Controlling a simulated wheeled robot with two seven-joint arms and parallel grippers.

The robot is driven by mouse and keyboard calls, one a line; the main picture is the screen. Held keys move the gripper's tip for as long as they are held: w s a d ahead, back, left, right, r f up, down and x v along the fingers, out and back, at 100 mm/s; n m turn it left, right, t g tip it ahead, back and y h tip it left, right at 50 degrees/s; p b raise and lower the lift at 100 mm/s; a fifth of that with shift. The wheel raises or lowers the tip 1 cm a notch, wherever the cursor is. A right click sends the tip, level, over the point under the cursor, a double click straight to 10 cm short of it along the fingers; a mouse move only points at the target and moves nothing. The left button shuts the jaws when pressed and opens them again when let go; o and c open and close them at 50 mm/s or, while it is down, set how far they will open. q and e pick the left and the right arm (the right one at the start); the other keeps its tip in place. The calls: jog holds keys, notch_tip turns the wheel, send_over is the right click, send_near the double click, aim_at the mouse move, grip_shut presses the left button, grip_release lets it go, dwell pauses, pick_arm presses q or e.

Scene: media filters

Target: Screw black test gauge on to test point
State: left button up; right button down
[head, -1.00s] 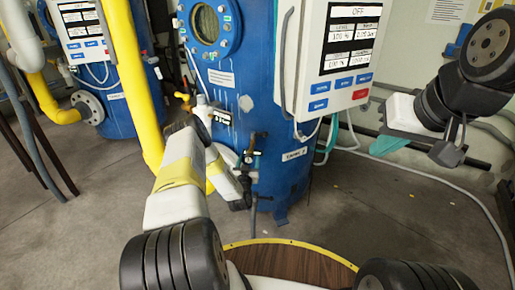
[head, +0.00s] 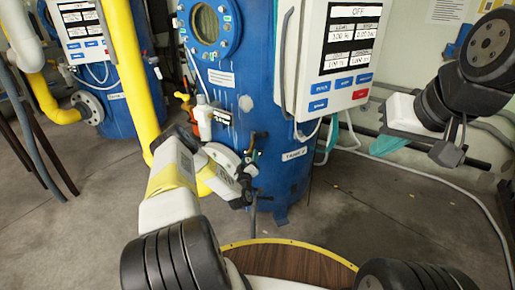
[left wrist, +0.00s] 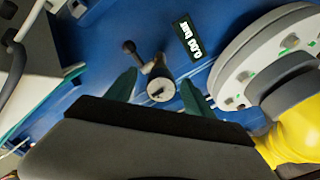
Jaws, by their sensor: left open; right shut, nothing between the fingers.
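My left gripper (left wrist: 158,92) is open, its two dark green fingers on either side of a grey round fitting (left wrist: 161,89) in front of the blue tank (left wrist: 85,50). I cannot tell whether the fingers touch it. A black lever (left wrist: 131,49) sits beside the fitting. A black display reading 0.00 bar (left wrist: 187,38) shows just above. I cannot tell test gauge from test point here. In the head view my left gripper (head: 250,168) is by the lower tank, partly hidden by its wrist. My right gripper (head: 388,146) is shut and empty at the right, away from the tank.
A control panel (head: 340,55) hangs on the tank's right side. A yellow pipe (head: 130,70) runs down to the left. A pale bolted flange (left wrist: 260,50) is close to the right of my left gripper. The floor (head: 345,220) at right is mostly clear.

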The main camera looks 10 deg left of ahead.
pick_arm(q)
jog(key=n, duration=0.3)
jog(key=n, duration=0.4)
jog(key=shift+a+n, duration=0.1)
jog(key=shift+n, duration=0.2)
jog(key=n, duration=0.5)
jog(key=shift+n, duration=0.3)
grip_shut()
